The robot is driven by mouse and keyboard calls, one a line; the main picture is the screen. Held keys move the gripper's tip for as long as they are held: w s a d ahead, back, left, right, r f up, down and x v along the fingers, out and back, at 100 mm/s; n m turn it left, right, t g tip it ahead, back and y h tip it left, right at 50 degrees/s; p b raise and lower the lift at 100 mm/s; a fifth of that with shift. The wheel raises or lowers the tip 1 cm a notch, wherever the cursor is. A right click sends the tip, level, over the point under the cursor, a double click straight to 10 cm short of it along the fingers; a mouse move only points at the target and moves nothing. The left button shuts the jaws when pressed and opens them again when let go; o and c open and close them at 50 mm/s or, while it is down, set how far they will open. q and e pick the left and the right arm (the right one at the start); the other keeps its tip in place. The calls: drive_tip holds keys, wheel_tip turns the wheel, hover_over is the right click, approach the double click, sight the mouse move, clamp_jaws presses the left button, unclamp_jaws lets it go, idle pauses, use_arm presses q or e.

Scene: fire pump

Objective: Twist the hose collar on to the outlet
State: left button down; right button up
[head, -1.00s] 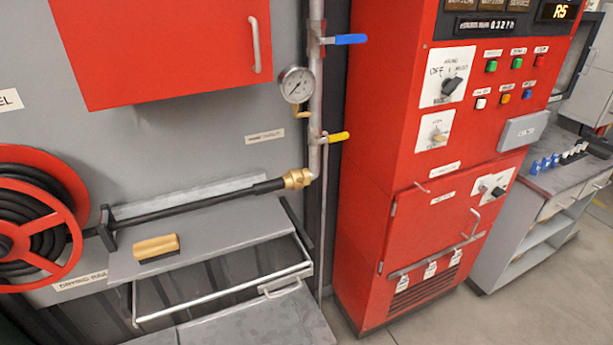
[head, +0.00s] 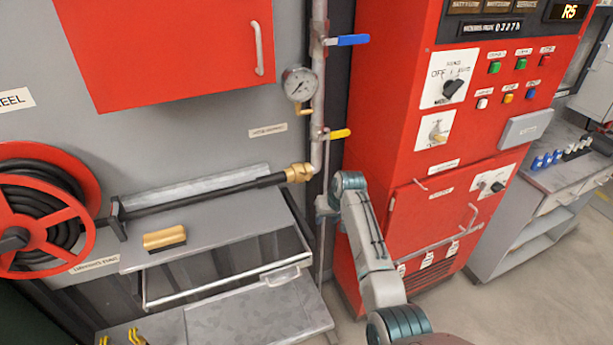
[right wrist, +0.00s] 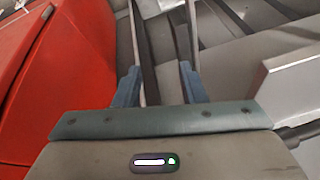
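The brass hose collar (head: 298,173) sits at the right end of the black hose (head: 215,190). It meets the lower end of the grey outlet pipe (head: 318,150); I cannot tell whether it is threaded on. My right arm reaches up from the lower right, with its gripper (head: 323,206) just below and right of the collar, apart from it. In the right wrist view the right gripper (right wrist: 158,88) has its two blue-grey fingers spread with nothing between them. The collar does not show clearly there. My left gripper is not in view.
A grey shelf (head: 215,228) with a brass-coloured block (head: 165,239) lies below the hose. A metal rail frame (head: 230,290) juts out under it. The red pump cabinet (head: 400,130) stands close on the right. Blue (head: 350,40) and yellow (head: 340,134) valve levers stick out from the pipe.

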drive_tip(key=n+p, duration=0.1)
approach(307, 177)
drive_tip(key=shift+y, duration=0.3)
drive_tip(key=p+x, duration=0.1)
drive_tip(key=x, duration=0.2)
drive_tip(key=p+x, duration=0.1)
drive_tip(key=x, duration=0.2)
drive_tip(key=p+x, duration=0.1)
drive_tip(key=x, duration=0.2)
drive_tip(key=shift+w+d+f, duration=0.1)
drive_tip(key=shift+w+d, duration=0.25)
drive_tip(key=shift+w, duration=0.1)
drive_tip(key=shift+x, duration=0.95)
clamp_jaws()
